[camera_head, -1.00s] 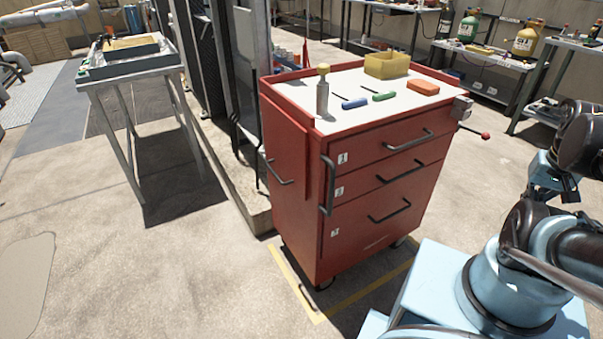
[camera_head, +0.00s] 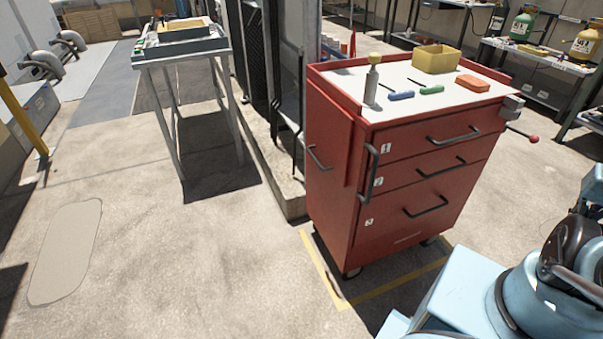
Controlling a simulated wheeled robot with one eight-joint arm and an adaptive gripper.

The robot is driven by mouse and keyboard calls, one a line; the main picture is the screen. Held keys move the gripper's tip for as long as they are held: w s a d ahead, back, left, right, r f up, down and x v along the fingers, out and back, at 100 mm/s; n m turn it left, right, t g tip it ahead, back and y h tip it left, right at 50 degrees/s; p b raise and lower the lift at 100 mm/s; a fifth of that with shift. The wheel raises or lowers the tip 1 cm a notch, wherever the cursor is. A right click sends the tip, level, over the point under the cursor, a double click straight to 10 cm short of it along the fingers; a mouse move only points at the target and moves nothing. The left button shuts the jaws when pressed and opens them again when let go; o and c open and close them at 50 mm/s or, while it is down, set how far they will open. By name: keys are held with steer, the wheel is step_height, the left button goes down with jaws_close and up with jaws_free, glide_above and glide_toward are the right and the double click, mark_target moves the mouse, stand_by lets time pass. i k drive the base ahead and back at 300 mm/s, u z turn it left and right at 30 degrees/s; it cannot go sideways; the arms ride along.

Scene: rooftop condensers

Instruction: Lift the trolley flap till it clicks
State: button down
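The red trolley (camera_head: 405,190) stands upright on the concrete floor, right of the picture's middle. A red panel that looks like its flap (camera_head: 331,125) hangs down along the trolley's left side, below the top. A dark bar handle (camera_head: 318,158) shows on that side. The flap's hinge and any catch are too small to make out. Another dark upright handle (camera_head: 370,174) is at the front left corner. My arm shows at the lower right, in front of the trolley and apart from the flap. My gripper is not in view.
On the trolley top are a yellow bin (camera_head: 436,58), a bottle (camera_head: 371,85), two screwdrivers and an orange block (camera_head: 472,83). A red-knobbed lever (camera_head: 533,138) sticks out at right. A metal stand (camera_head: 180,60) is at left. Floor left of the trolley is clear.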

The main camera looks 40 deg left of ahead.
mark_target(329, 127)
steer(key=k, duration=1.1)
steer(key=u, duration=2)
